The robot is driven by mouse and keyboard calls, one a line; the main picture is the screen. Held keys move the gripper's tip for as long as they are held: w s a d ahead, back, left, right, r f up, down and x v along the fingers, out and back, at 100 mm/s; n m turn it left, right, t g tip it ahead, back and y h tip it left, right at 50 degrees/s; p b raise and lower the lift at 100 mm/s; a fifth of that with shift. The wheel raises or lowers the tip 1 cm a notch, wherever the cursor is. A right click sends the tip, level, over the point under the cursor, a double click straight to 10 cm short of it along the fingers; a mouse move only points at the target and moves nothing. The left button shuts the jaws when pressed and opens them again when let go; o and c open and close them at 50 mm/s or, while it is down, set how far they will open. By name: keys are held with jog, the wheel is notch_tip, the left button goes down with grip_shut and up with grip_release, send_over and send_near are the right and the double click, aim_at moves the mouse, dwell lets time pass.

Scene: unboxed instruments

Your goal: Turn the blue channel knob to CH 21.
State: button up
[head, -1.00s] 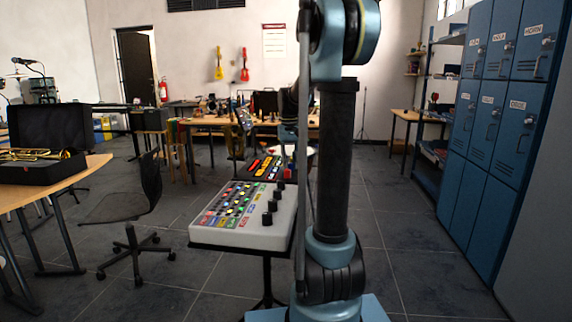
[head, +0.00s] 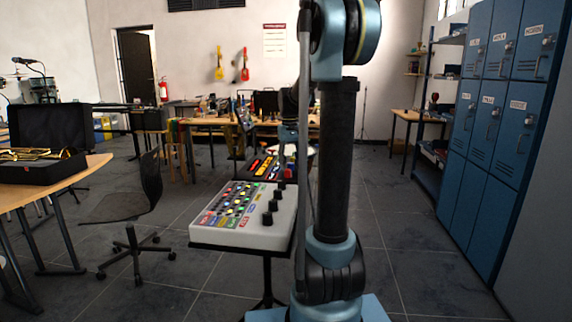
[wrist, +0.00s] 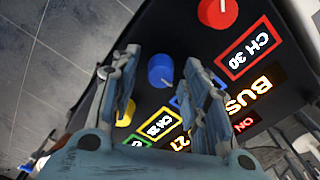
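The blue channel knob (wrist: 161,70) is on a dark panel (wrist: 175,28), with a pale pointer mark at its lower side in the wrist view. My gripper (wrist: 162,60) is open, with one finger on each side of the blue knob in the picture. I cannot tell whether the fingers touch it. A blue-framed display (wrist: 178,101) is mostly hidden behind the right finger, so its number cannot be read. In the head view, the dark panel with coloured displays (head: 262,166) stands beyond the grey mixer.
A red knob (wrist: 217,12) with a CH 30 display (wrist: 248,54) and a yellow knob (wrist: 127,112) flank the blue knob. A grey mixer (head: 240,237) stands on a stand, a chair (head: 130,205) at left, blue lockers (head: 490,130) at right.

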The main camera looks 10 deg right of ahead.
aim_at(290, 163)
notch_tip(290, 163, up, 12)
jog(key=shift+a, duration=0.2)
dwell(0.6)
